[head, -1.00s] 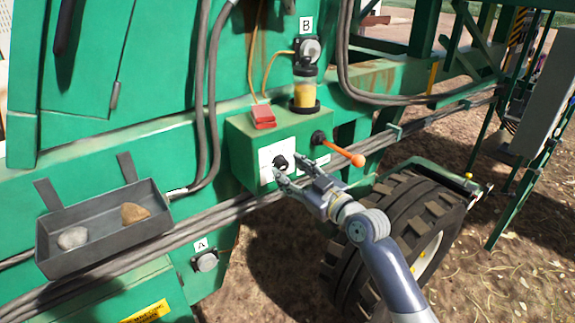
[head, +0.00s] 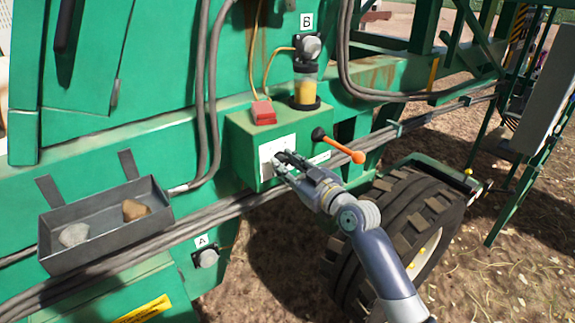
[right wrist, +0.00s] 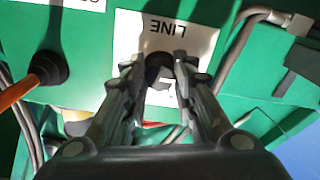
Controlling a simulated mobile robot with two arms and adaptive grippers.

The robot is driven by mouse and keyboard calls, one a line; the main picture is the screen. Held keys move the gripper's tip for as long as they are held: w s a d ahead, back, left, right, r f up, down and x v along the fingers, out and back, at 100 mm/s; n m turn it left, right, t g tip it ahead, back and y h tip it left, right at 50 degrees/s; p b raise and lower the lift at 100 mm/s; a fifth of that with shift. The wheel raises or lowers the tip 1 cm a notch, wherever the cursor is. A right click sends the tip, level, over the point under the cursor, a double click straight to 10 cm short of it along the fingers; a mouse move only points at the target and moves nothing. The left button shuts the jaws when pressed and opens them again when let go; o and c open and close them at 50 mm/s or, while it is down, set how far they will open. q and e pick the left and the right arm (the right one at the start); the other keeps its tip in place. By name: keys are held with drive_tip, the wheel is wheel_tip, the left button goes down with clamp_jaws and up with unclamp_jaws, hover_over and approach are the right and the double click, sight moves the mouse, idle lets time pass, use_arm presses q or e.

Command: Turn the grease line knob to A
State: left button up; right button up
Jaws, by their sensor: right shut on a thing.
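The grease line knob (right wrist: 158,68) is small and black, on a white plate (right wrist: 190,35) marked "LINE", which reads upside down in the right wrist view. The plate also shows on the front of the green box in the head view (head: 268,152). My right gripper (head: 283,160) reaches the plate from the lower right, and its two fingers (right wrist: 160,75) are shut on the knob, one on each side. In the head view the fingers mostly hide the knob, and I cannot read its setting. My left gripper is not in view.
A lever with an orange ball end (head: 358,157) sticks out right of the knob. A red block (head: 263,112) and a yellow grease reservoir (head: 304,92) are on the box. A grey tray (head: 105,225) with two stones hangs at left. A tyre (head: 400,230) stands at right.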

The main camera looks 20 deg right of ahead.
drive_tip(key=shift+m, duration=0.3)
drive_tip(key=m+p, duration=0.2)
drive_tip(key=m, duration=0.3)
drive_tip(key=m+p, duration=0.1)
drive_tip(key=m, duration=0.2)
drive_tip(key=shift+m+p, duration=0.3)
drive_tip(key=shift+p, duration=0.05)
drive_tip(key=shift+m+p, duration=0.4)
drive_tip(key=shift+m, duration=0.8)
drive_tip(key=shift+f, duration=0.1)
drive_tip(key=o, duration=1.1)
drive_tip(key=shift+c, duration=0.2)
drive_tip(key=shift+s+d, duration=0.1)
